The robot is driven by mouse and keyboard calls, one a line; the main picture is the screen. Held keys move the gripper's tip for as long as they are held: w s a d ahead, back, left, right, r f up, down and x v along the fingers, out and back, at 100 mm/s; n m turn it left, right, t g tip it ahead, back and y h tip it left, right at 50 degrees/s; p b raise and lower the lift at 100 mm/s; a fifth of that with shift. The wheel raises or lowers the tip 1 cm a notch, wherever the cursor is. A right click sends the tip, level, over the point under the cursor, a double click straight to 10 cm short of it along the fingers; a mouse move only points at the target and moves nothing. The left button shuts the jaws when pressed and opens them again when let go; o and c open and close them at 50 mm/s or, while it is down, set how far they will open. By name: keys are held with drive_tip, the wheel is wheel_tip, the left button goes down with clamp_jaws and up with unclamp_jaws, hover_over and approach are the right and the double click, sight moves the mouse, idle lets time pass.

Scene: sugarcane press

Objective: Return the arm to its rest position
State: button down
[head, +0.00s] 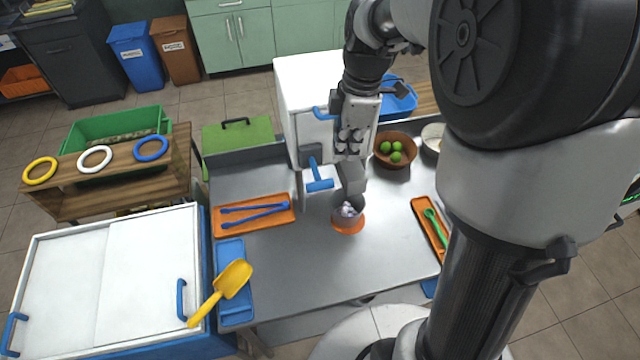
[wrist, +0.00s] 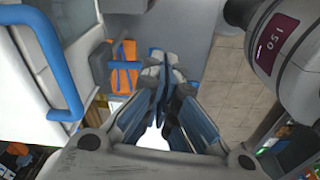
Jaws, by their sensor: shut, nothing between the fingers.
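My arm (head: 372,22) reaches from the right over the metal table, in front of the white press (head: 300,72). In the head view I cannot clearly make out its fingers against the press. In the wrist view my gripper (wrist: 163,72) has its fingers together, with nothing seen held between them. A white surface with a blue handle (wrist: 62,72) is close on the left of that view, apart from the fingers.
A cup of ice (head: 348,210) stands on an orange coaster (head: 348,228) below the press. Tongs (head: 255,212) lie in an orange tray; a yellow scoop (head: 232,281) rests over a blue tray (head: 232,314). Limes sit in a brown bowl (head: 408,158). The table's front middle is clear.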

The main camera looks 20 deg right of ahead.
idle(0.4)
drive_tip(key=s+a+m+t+b, duration=0.1)
drive_tip(key=s+m+t+b, duration=0.1)
drive_tip(key=s+m, duration=0.6)
drive_tip(key=s+a+r+m+t+h+b, duration=0.1)
drive_tip(key=s+a+m+t+b, duration=0.1)
drive_tip(key=s+m, duration=0.5)
drive_tip(key=s+b, duration=0.1)
drive_tip(key=s, duration=0.4)
drive_tip(key=shift+s+a+r+m, duration=0.2)
drive_tip(key=shift+s+r+m, duration=0.1)
drive_tip(key=shift+s+m, duration=0.1)
idle(0.4)
